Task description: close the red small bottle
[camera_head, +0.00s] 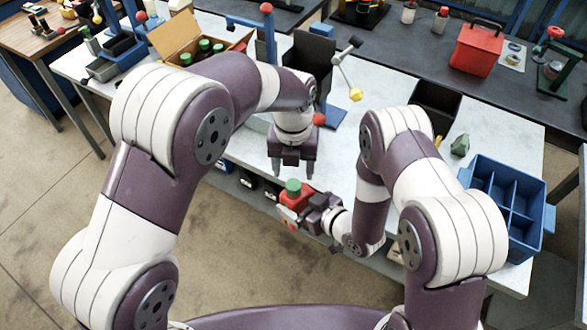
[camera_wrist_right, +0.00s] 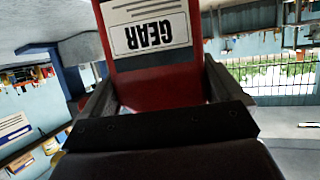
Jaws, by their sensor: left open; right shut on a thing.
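The red small bottle (camera_head: 294,201) is held upright in front of the near table edge in the head view, with a green cap (camera_head: 293,187) on top. Whether the cap is seated tight cannot be told. My right gripper (camera_head: 303,208) is shut on the bottle's body. In the right wrist view the red bottle (camera_wrist_right: 160,88) sits between the fingers, its white GEAR label upside down. My left gripper (camera_head: 291,172) is open and empty, fingers pointing down, just above the cap and apart from it.
The pale worktable (camera_head: 400,88) has a blue divided crate (camera_head: 508,210) at right and a dark bin (camera_head: 436,104) behind it. A cardboard box (camera_head: 172,36) holds green-capped items. A lever with a yellow ball (camera_head: 355,95) stands behind my left gripper. Floor is clear below the bottle.

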